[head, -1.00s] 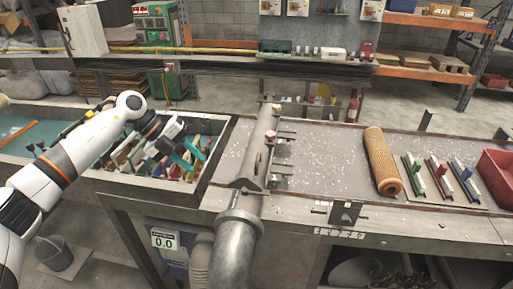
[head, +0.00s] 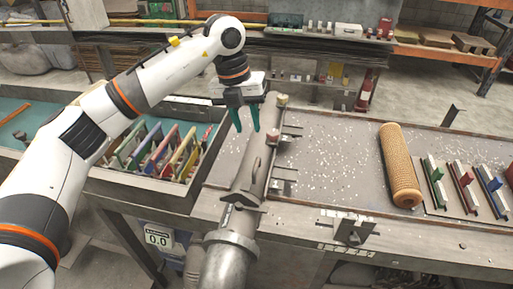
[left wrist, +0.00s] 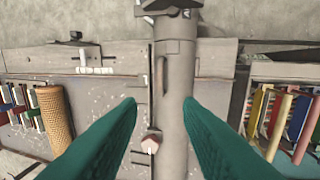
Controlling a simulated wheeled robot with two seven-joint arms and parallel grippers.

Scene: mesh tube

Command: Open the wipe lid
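A grey metal tube (head: 231,222) runs away from me across the bench. A slim raised handle (head: 255,172) sits on its upper side; the handle also shows in the left wrist view (left wrist: 160,74). I cannot make out a lid's edges, and the tube section around the handle looks closed. My left gripper (head: 247,130) has teal fingers, open and empty, pointing down above the far part of the tube, beyond the handle. In the left wrist view the fingers (left wrist: 162,100) spread to either side of the tube. My right gripper is not in view.
Clamps with a red knob (head: 273,136) stand along the tube's right side. A bin of coloured tools (head: 150,180) is at the left. A tan mesh roll (head: 399,165) and several brush-like tools (head: 463,187) lie at the right. Speckled bench surface between is clear.

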